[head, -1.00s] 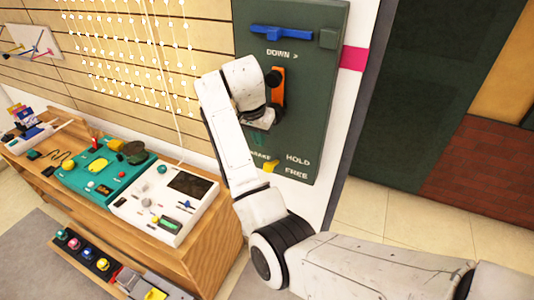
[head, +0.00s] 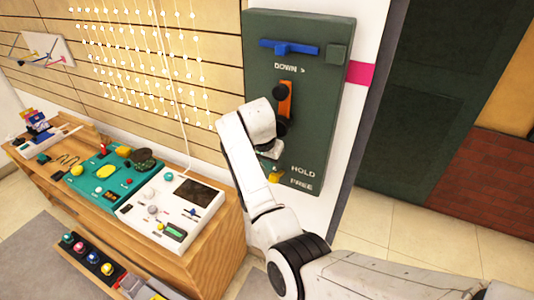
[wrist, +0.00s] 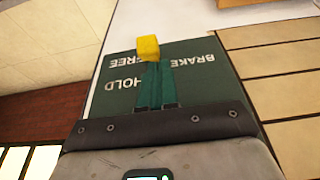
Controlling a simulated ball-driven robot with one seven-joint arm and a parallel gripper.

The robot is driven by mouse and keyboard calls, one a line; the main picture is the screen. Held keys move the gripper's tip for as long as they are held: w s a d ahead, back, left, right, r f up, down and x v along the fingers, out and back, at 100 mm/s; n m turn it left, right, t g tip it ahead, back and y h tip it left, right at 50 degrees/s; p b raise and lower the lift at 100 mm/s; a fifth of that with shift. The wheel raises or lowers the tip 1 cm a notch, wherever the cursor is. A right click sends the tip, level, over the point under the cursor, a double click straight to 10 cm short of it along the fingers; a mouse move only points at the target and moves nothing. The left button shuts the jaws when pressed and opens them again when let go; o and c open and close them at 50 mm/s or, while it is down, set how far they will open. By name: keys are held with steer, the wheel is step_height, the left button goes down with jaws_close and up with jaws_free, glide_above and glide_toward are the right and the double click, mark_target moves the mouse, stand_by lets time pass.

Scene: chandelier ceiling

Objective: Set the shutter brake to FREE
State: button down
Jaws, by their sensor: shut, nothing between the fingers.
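The dark green panel (head: 262,50) hangs on the wall, with HOLD printed above FREE near its bottom. The yellow brake lever (head: 276,177) is beside these words; I cannot tell which it points to. In the wrist view the lever (wrist: 148,48) appears just beyond my fingertips, with the lettering upside down. My gripper (wrist: 155,66) has its teal fingers together and empty. Whether the tips touch the lever is unclear. In the head view my wrist hides the BRAKE word and most of the fingers.
Higher on the panel are an orange handle (head: 285,102) and a blue bar (head: 288,47). A wooden bench (head: 205,253) with a teal box (head: 90,172) and a white console (head: 150,206) stands left. Tiled floor is open at right.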

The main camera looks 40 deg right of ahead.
steer(key=shift+x, duration=1)
steer(key=shift+s+a+f+h+b, duration=0.2)
steer(key=shift+a+f+h+b, duration=0.3)
steer(key=shift+f+h+b, duration=0.15)
step_height(320, 180, down, 10)
steer(key=s+a+t+h+b, duration=0.1)
steer(key=a+t+h+b, duration=0.2)
steer(key=h+b, duration=0.5)
steer(key=b, duration=1.3)
steer(key=shift+t, duration=0.3)
steer(key=shift+f, duration=0.2)
